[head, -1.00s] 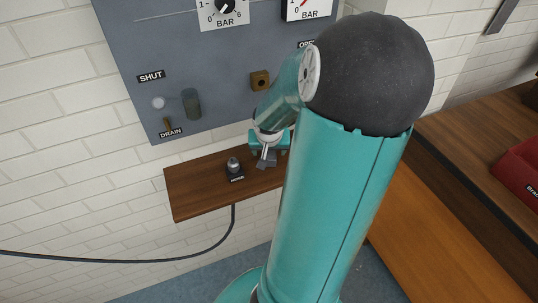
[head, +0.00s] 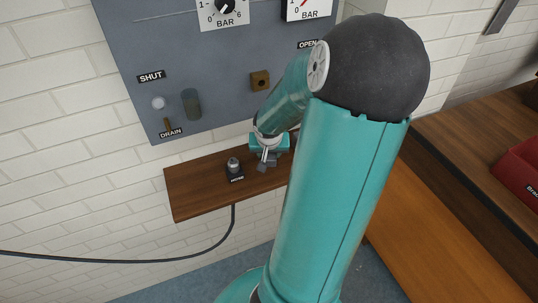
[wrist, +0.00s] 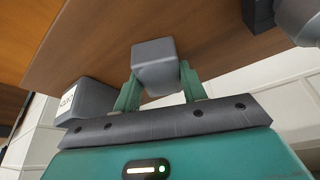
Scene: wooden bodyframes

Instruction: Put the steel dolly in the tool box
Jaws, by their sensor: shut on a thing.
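My gripper (head: 264,160) is low over the wooden wall shelf, under the gauge panel. In the wrist view my gripper (wrist: 158,85) has its two green fingers shut on a grey metal block, which I take as the steel dolly (wrist: 154,62). The dolly is at the shelf; I cannot tell whether it still touches the wood. In the head view the dolly (head: 262,168) shows small and dark at the fingertips. A red box (head: 518,172), perhaps the tool box, is on the brown bench at the right, cut off by the frame edge.
The wooden shelf (head: 195,195) also bears a grey knobbed piece (head: 234,168) on a labelled base. A grey block with a white label (wrist: 88,100) is beside the fingers in the wrist view. The gauge panel (head: 215,75) is close behind. A black cable (head: 150,260) hangs below.

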